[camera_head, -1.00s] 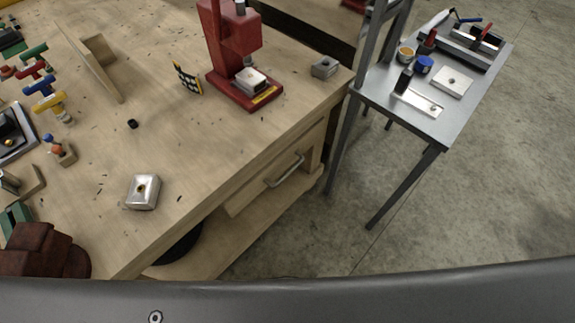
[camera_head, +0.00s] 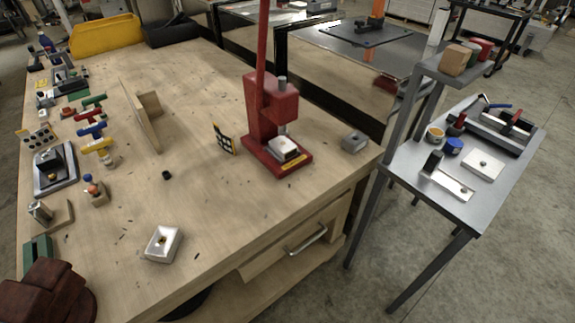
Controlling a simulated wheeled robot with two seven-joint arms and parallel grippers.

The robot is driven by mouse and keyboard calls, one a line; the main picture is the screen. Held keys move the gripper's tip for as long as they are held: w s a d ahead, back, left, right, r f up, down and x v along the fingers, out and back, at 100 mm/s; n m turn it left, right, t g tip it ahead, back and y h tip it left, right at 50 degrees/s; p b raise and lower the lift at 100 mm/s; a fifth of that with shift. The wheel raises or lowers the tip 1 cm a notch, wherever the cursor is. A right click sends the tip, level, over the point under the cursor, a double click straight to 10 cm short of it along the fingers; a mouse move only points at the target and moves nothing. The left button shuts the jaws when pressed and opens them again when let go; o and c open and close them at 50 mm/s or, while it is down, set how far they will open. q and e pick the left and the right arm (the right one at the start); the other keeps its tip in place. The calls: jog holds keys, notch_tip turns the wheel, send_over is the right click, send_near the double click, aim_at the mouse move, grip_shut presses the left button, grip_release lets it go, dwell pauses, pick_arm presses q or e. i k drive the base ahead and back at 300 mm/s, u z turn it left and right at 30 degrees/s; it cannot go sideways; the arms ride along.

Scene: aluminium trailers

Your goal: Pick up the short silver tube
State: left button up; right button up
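A short silver cylinder (camera_head: 40,211), which looks like the short silver tube, is at the left side of the wooden workbench (camera_head: 200,195). It leans or rests at a wooden block (camera_head: 62,217); it is small, and I cannot tell whether it is hollow. Neither of my grippers is in view.
A red arbor press (camera_head: 268,120) stands on the bench, with a silver block (camera_head: 163,243) in front. A dark red vise (camera_head: 48,290) is at the lower left. Colored T-handled tools (camera_head: 97,148) lie near the tube. A metal side table (camera_head: 455,205) stands right.

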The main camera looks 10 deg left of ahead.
aim_at(289, 151)
jog(key=u, duration=2.55)
jog(key=k, duration=1.9)
jog(key=z, duration=2.3)
jog(key=i, duration=0.45)
